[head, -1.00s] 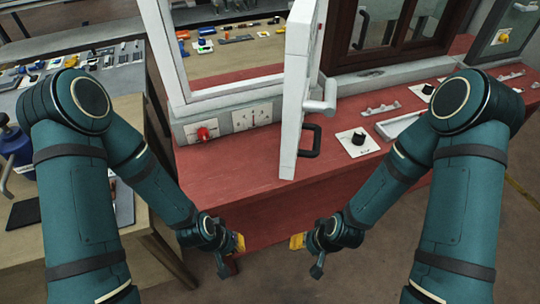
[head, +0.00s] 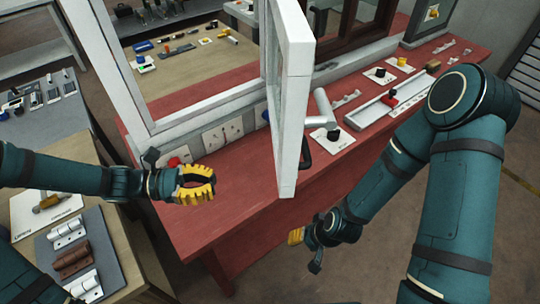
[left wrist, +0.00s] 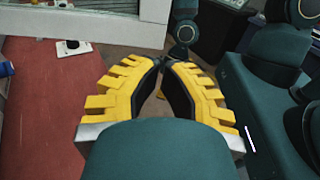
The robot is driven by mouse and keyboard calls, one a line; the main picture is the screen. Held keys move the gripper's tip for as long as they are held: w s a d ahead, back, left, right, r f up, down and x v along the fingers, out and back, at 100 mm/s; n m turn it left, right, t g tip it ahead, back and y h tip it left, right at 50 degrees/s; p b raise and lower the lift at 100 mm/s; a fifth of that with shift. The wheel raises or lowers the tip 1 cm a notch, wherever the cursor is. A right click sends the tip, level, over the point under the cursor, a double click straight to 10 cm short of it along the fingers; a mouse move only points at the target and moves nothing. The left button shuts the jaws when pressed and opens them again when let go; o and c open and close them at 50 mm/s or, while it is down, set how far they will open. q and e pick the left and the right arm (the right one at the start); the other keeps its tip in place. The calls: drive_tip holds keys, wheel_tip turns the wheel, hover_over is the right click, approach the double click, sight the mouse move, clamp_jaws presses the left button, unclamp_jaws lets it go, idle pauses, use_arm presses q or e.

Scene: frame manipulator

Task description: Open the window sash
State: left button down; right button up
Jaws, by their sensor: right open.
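The white window sash (head: 291,110) stands swung out from the white window frame (head: 185,127), seen nearly edge-on in the head view. A pale lever handle (head: 322,104) and a dark pull handle (head: 306,152) are on its right side. My left gripper (head: 212,185) is left of the sash, apart from it, above the front left of the red bench. In the left wrist view its yellow fingers (left wrist: 163,75) lean close together at the tips with nothing visible between them; how far apart they are is unclear. My right gripper (head: 294,236) is low in front of the bench, apart from the sash, its fingers partly hidden.
The red bench (head: 250,195) carries a red knob (head: 172,162), a black knob on a white plate (head: 333,135) and a pale tray (head: 372,113). Floor is clear at front right.

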use_arm(q)
drive_tip(key=r, duration=0.1)
drive_tip(key=b, duration=0.2)
approach(279, 172)
drive_tip(key=shift+h, duration=0.4)
drive_tip(key=d, duration=0.8)
drive_tip(key=shift+w+d+f, duration=0.15)
drive_tip(key=shift+f, duration=0.25)
drive_tip(key=shift+w, duration=0.1)
